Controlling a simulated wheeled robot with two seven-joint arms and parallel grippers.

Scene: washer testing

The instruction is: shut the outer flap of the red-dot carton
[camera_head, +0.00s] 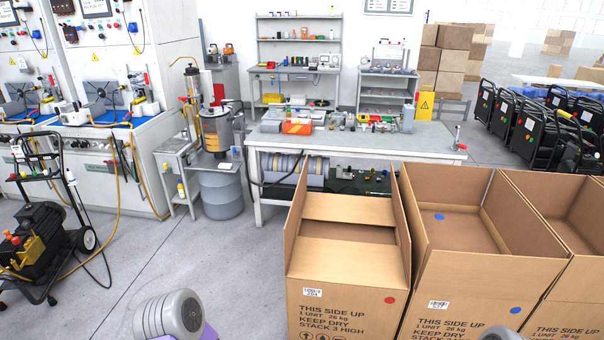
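The left outer flap (297,212) and the right outer flap (402,222) stand up along the sides. Only a grey rounded part of my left arm shows at the bottom left, and a small grey part of my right arm at the bottom edge. Neither gripper is in view.
A blue-dot carton (465,285) stands open close on the right, with another open carton (575,312) beyond it. A workbench (380,147) with tools is just behind. A black wheeled machine (40,240) stands at left. The floor left of the red-dot carton is clear.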

